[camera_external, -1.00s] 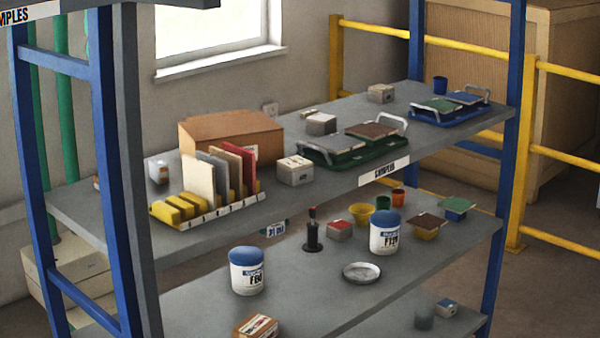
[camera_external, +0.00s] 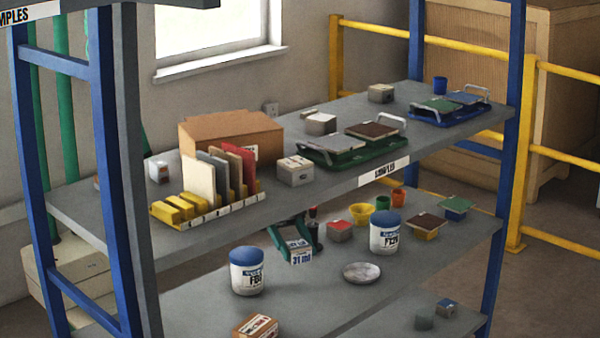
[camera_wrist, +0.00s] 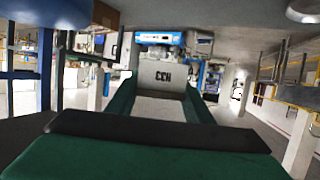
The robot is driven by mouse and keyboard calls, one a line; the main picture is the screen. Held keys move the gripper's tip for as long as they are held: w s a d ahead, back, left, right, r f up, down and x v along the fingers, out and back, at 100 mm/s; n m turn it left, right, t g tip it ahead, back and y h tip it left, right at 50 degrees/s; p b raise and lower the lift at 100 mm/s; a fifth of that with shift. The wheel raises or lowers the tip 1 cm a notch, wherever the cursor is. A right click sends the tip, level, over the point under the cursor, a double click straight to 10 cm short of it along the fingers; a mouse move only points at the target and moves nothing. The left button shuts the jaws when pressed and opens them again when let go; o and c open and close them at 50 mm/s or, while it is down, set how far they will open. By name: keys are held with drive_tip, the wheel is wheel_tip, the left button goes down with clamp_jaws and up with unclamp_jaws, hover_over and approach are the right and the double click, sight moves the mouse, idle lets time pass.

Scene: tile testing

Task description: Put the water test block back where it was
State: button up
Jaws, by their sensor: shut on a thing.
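My gripper (camera_external: 297,244) has green fingers and reaches out from under the top shelf, over the middle shelf. It is shut on a small block (camera_external: 291,233) with a grey top and a white, printed front face; I take this for the water test block. In the wrist view, the green fingers of my gripper (camera_wrist: 160,100) stand on both sides of the pale grey block (camera_wrist: 161,76), which shows dark lettering. Whether the block touches the middle shelf (camera_external: 330,300) is unclear.
A blue-lidded tub (camera_external: 247,272) stands left of my gripper, another (camera_external: 385,233) to its right. The top shelf (camera_external: 330,188) hangs above.

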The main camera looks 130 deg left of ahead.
drive_tip(key=w+a+f, duration=0.1)
drive_tip(key=w+f, duration=0.3)
drive_tip(key=w, duration=0.4)
hover_over(335, 311)
wheel_tip(335, 311, down, 5)
drive_tip(key=shift+s+r, duration=0.1)
drive_tip(key=shift+r, duration=0.1)
drive_tip(key=shift+w+f, duration=0.2)
drive_tip(key=shift+f, duration=1.55)
drive_tip(key=shift+s+f, duration=0.1)
drive_tip(key=shift+f, duration=0.2)
